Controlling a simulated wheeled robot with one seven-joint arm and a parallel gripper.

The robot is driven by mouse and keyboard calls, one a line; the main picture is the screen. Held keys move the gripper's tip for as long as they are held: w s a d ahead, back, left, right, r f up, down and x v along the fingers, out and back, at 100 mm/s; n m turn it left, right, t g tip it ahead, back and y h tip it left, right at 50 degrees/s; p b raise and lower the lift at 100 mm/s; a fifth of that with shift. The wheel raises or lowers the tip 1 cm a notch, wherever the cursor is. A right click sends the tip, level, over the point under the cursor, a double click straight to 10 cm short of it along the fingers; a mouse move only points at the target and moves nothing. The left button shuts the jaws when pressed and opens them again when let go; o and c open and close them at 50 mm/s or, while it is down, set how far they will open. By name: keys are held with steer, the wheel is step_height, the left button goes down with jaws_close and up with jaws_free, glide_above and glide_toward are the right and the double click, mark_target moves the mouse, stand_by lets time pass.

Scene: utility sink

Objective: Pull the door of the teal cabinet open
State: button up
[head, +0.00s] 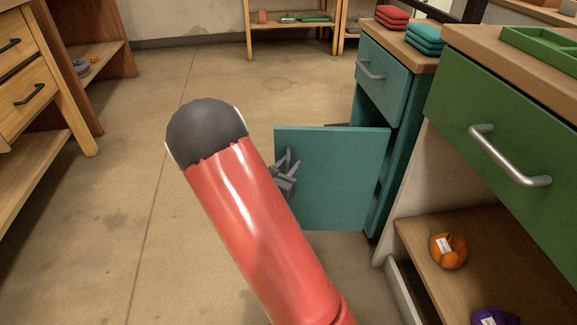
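The teal cabinet (402,110) stands at the right, with a closed drawer (380,69) at its top. Its teal door (335,185) stands wide open, swung out to the left from the cabinet front. My gripper (287,162) is at the left part of the door, close against the face I see. Its fingers look slightly spread, and a grey bar, perhaps the door handle, shows by them. The gripper is small and partly hidden by my red arm, so I cannot tell whether it grips anything.
A green-drawer workbench (500,140) stands nearer on the right, its open shelf holding orange yarn (448,250) and purple yarn (495,317). Folded red cloths (392,17) and teal cloths (426,38) lie on the teal cabinet. The floor left of the door is clear.

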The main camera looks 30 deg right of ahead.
steer(key=shift+a, duration=0.1)
steer(key=v, duration=0.7)
steer(key=shift+s+a, duration=0.2)
steer(key=shift+a, duration=0.05)
steer(key=s+d+r+m+g+y+p, duration=0.1)
steer(key=s+r+m+g+y+p, duration=0.1)
steer(key=s+r+m+g, duration=0.45)
steer(key=s+d+r+m+g+y+p, duration=0.2)
steer(key=s+r+m+g+y, duration=0.15)
steer(key=s+m, duration=0.6)
steer(key=s+a+r+m+t+y+p, duration=0.1)
steer(key=s+a+r+m+t+y, duration=0.1)
steer(key=a, duration=0.5)
steer(key=s+a+r+m+t+y+p, duration=0.1)
steer(key=s+a+r+m+t+y, duration=0.2)
steer(key=a+r+m+y, duration=0.3)
step_height(320, 180, up, 3)
steer(key=shift+s+a+r+m+t+y+p, duration=0.15)
steer(key=shift+s+a+m+t+y+p, duration=0.2)
steer(key=shift+y, duration=0.4)
